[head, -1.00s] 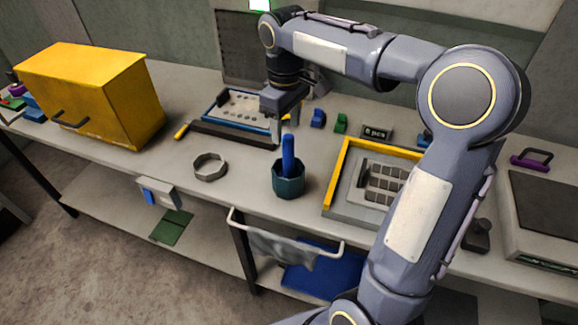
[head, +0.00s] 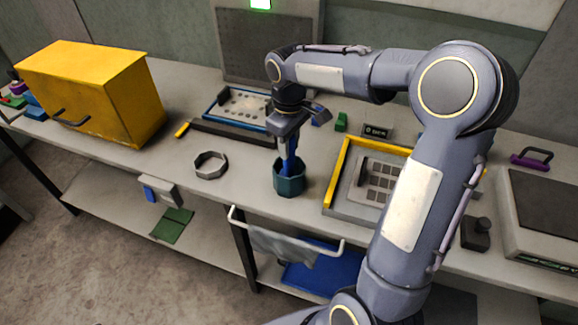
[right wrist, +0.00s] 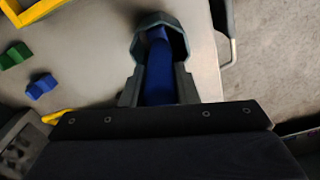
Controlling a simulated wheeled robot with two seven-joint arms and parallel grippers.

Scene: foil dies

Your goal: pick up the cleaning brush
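The cleaning brush (head: 291,163) shows as a blue handle standing in a dark teal cup (head: 289,183) on the bench. Its lower end is hidden in the cup. My right gripper (head: 291,146) is over the cup, pointing down, with the handle between its fingers. In the right wrist view the blue handle (right wrist: 160,75) fills the gap between the two fingers, which look shut on it. The cup rim (right wrist: 158,20) lies just beyond the fingertips. My left gripper is not in view.
A yellow cabinet (head: 95,90) stands at the left. A grey ring (head: 211,166) lies left of the cup, and a yellow-edged tray (head: 345,165) stands close on its right. A dark bar (head: 235,133) and a blue-framed board lie behind. A towel rail (head: 290,237) runs along the front edge.

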